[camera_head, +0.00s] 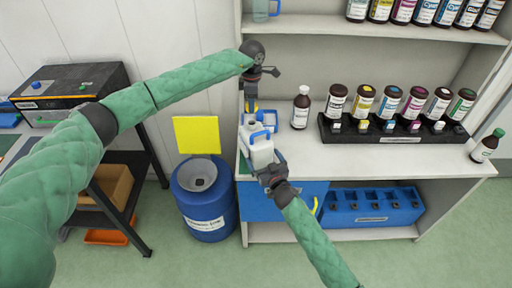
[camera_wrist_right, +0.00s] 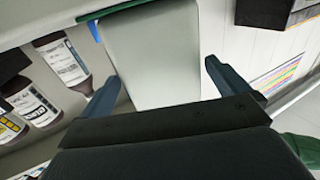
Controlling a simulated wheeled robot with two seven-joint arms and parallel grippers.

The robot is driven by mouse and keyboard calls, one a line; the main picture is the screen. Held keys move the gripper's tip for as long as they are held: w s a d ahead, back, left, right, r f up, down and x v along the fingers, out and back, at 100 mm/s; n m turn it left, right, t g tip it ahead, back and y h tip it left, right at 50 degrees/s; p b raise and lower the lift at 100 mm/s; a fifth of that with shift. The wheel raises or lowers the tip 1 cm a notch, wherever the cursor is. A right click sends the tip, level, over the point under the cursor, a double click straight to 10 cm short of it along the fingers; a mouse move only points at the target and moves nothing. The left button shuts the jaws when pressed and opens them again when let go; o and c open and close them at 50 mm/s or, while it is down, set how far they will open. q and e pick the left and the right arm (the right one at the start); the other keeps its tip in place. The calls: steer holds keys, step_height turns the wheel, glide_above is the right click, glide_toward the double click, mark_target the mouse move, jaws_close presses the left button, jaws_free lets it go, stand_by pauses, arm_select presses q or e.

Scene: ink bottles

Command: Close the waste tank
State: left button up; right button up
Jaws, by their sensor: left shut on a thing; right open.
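A white tank (camera_head: 260,152) with blue parts at its top stands at the left end of the white bench. In the right wrist view a plain pale face of the tank (camera_wrist_right: 155,60) fills the space between my fingers. My right gripper (camera_head: 265,166) is open, with its fingers on either side of the tank. My left gripper (camera_head: 251,106) points down just above and behind the tank. A blue drum (camera_head: 206,218) with a grey funnel-like top stands on the floor to the left.
A dark brown bottle (camera_head: 301,108) stands close right of the tank. A black rack (camera_head: 390,133) with several ink bottles is farther right. A green-capped bottle (camera_head: 486,147) stands near the right edge. A yellow panel (camera_head: 196,135) is above the drum. A shelf is overhead.

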mark_target(252, 123)
steer(key=shift+x, duration=1.7)
steer(key=c, duration=1.2)
arm_select(q)
steer(key=shift+f, duration=2.45)
steer(key=shift+f, duration=0.85)
steer(key=shift+f, duration=0.55)
